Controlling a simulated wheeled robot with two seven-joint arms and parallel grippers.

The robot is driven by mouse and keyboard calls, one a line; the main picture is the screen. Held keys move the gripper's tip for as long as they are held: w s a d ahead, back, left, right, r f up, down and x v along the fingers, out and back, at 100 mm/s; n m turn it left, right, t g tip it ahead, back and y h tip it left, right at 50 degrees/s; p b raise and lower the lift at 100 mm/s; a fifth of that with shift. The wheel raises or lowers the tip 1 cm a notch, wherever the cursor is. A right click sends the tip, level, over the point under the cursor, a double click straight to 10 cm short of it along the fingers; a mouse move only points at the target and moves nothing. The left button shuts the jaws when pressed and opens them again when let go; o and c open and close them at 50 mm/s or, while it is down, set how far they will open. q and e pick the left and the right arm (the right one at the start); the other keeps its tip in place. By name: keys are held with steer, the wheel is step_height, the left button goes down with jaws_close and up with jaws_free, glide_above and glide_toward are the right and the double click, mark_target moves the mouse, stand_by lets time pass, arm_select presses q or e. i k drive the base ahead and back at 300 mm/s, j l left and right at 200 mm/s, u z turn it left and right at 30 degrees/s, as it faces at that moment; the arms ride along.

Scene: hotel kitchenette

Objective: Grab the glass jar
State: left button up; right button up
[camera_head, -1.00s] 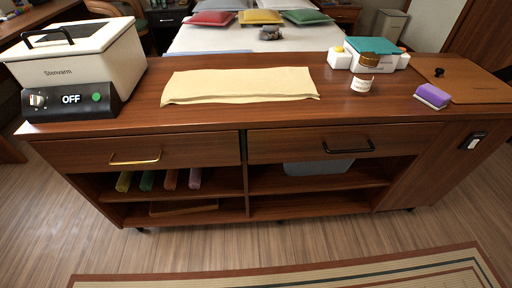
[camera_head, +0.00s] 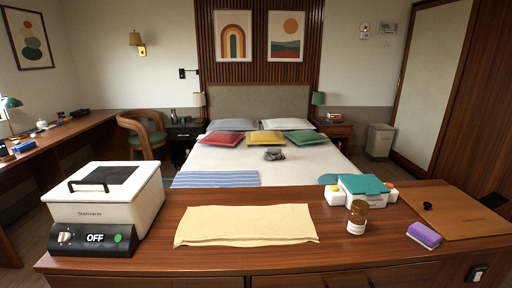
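The glass jar (camera_head: 357,217) stands upright on the wooden counter (camera_head: 185,198), right of centre. It is small and brownish, with a pale label on its front. It stands just in front of a white box with a teal lid (camera_head: 364,187), and I cannot tell whether the two touch. Neither of my grippers shows in this view.
A folded yellow cloth (camera_head: 246,224) lies left of the jar. A white warmer (camera_head: 104,205) reading OFF stands at the left end. A purple and white sponge (camera_head: 424,235) and a brown board (camera_head: 456,211) with a black knob lie to the right. A bed (camera_head: 262,160) is behind.

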mark_target(356, 223)
steer(key=i+l, duration=0.1)
steer(key=l, duration=0.3)
steer(key=i+l, duration=0.15)
steer(key=l, duration=0.25)
steer(key=i+l, duration=0.1)
steer(key=l, duration=0.3)
steer(key=i+l, duration=0.1)
steer(key=l, duration=0.3)
steer(key=i+l, duration=0.1)
steer(key=l, duration=0.3)
steer(key=i+l, duration=0.15)
steer(key=l, duration=0.3)
steer(key=j+u, duration=0.05)
